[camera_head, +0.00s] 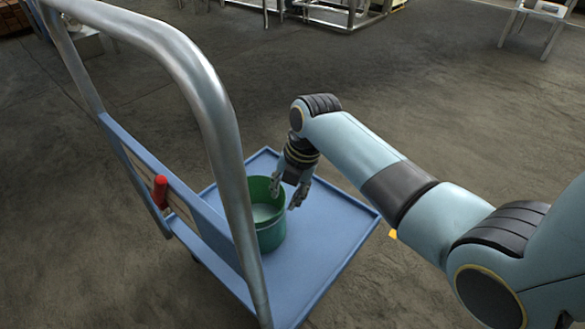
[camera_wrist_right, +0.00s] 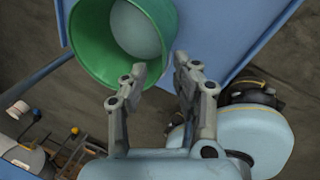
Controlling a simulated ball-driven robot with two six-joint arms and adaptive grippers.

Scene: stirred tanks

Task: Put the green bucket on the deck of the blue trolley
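The green bucket (camera_head: 270,238) stands upright on the deck of the blue trolley (camera_head: 328,228), near the handle side. Pale grey contents or a pale bottom show inside it. My right gripper (camera_head: 287,192) is above the bucket's right rim, with its two fingers spread apart. In the right wrist view the fingertips (camera_wrist_right: 162,68) are open, with the bucket's green wall (camera_wrist_right: 92,45) close to the left finger and the blue deck (camera_wrist_right: 228,38) beyond. I cannot tell whether a finger touches the rim. My left gripper is not in view.
The trolley's steel push handle (camera_head: 212,105) rises at the left front, with a red grip-like part (camera_head: 160,191) on its blue panel. The floor between is clear.

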